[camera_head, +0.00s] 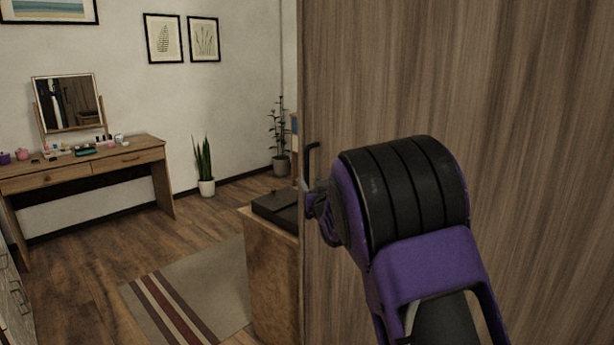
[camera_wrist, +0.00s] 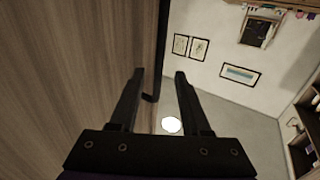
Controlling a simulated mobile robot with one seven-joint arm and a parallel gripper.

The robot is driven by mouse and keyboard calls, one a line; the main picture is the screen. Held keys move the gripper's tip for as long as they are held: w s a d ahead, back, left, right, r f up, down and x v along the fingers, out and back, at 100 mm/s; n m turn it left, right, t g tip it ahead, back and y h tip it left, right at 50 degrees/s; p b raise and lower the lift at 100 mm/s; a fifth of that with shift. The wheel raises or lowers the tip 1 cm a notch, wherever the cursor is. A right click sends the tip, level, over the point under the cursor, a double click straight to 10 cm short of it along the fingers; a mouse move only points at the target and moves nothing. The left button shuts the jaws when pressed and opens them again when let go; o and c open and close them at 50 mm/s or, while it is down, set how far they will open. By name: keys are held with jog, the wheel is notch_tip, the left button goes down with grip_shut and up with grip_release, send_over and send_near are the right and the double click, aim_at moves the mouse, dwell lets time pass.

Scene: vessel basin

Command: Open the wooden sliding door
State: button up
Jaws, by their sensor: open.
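The wooden sliding door (camera_head: 540,90) is a tall brown grained panel filling the right of the head view. It also fills the left of the wrist view (camera_wrist: 70,60). Its dark handle (camera_head: 311,160) sits near the door's left edge. In the wrist view the handle (camera_wrist: 151,98) shows between my two fingers, close to the left finger. My gripper (camera_wrist: 159,73) is open, its black fingers spread on either side of the handle. I cannot tell whether either finger touches it. In the head view my purple arm covers part of the door and most of the gripper.
Left of the door edge a room is visible. A wooden cabinet with a dark top (camera_head: 272,270) stands close by the edge. Further off are a striped rug (camera_head: 195,295), a vanity desk (camera_head: 90,170), and potted plants (camera_head: 204,170). Much of the wooden floor is clear.

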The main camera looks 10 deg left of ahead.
aim_at(307, 176)
jog(key=shift+x, duration=3.5)
jog(key=shift+c, duration=0.3)
grip_shut()
jog(key=shift+f, duration=0.1)
